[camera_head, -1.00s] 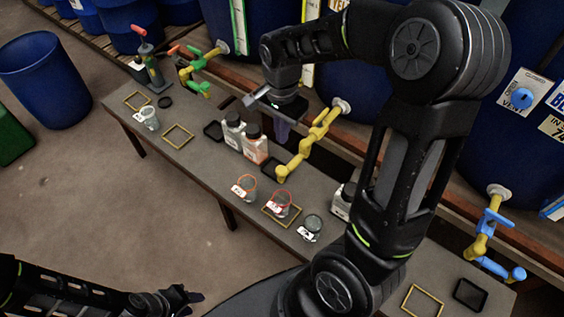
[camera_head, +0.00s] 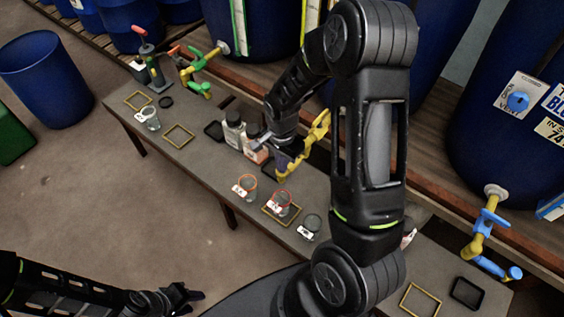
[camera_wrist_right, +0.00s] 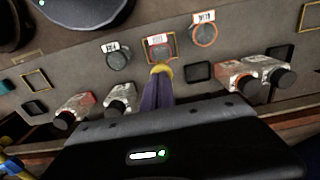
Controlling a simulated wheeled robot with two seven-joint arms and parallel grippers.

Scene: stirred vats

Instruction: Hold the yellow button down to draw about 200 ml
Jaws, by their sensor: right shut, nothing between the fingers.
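The yellow tap (camera_head: 319,130) juts from a blue vat over the bench in the head view. My right gripper (camera_head: 284,161) has its purple fingers shut and empty at the tap's lower outer end. In the right wrist view the purple fingers (camera_wrist_right: 158,92) point at a rounded yellow part (camera_wrist_right: 162,70); contact or pressing cannot be told. Beyond it, a beaker with a red ring (camera_wrist_right: 160,50) stands in a yellow frame; the head view shows this beaker (camera_head: 281,201) too. Its liquid level is unclear. My left gripper (camera_head: 182,296) is low at the left, away from the bench.
Beakers with an orange ring (camera_head: 245,186) and a dark rim (camera_head: 312,224) flank the framed one. Bottles (camera_head: 233,128) stand near my right gripper. A green-handled tap (camera_head: 196,66) and a blue-handled tap (camera_head: 484,238) lie further along.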

